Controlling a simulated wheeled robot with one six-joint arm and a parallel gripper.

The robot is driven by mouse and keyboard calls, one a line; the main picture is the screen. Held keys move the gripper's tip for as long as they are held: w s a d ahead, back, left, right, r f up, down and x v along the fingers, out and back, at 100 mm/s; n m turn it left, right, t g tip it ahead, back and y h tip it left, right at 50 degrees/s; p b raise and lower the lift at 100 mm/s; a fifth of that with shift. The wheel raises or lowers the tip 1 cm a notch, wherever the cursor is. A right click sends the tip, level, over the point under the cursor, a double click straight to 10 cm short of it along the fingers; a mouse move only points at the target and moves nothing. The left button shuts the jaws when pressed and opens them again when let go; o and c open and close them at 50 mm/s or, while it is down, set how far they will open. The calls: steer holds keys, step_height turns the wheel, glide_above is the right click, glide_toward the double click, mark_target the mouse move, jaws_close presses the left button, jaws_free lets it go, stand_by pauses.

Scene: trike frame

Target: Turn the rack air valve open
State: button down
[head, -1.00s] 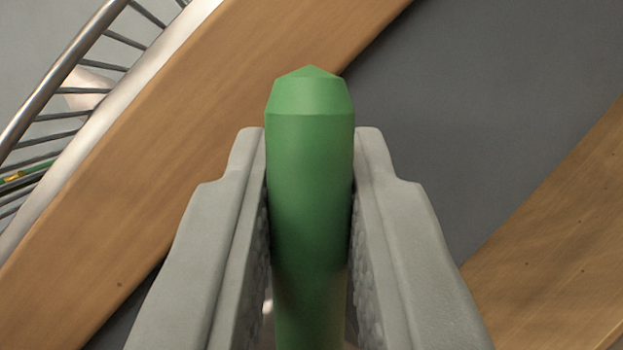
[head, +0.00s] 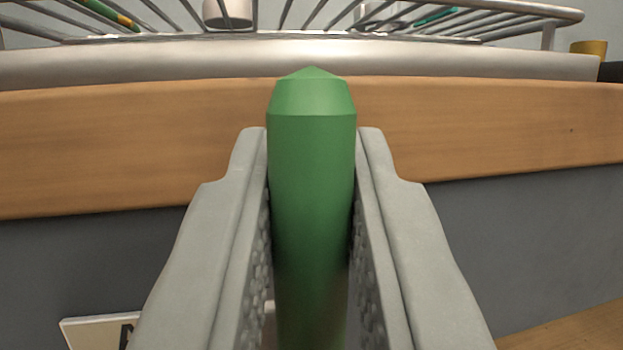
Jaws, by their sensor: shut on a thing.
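A green handle (head: 312,170) with a faceted, pointed end fills the middle of the head view. I take it to be the lever of the rack air valve; the valve body itself is hidden below or out of view. My gripper (head: 312,150) is shut on the green handle, with one grey jaw against each side. The handle's tip sticks out past the fingertips.
Behind the handle runs a wooden ledge (head: 480,130) with a metal wire rack (head: 300,42) beyond it. A grey panel (head: 560,220) lies below the ledge. A white label plate (head: 95,332) shows at lower left. A yellow cup-like thing (head: 589,50) stands at far right.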

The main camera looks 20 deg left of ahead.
steer(key=shift+s+a+f+n, duration=0.1)
steer(key=shift+s+f+n, duration=0.05)
steer(key=shift+n, duration=0.15)
steer(key=c, duration=1.3)
jaws_free()
steer(key=shift+c, duration=0.2)
steer(key=v, duration=1.7)
steer(key=shift+f, duration=0.15)
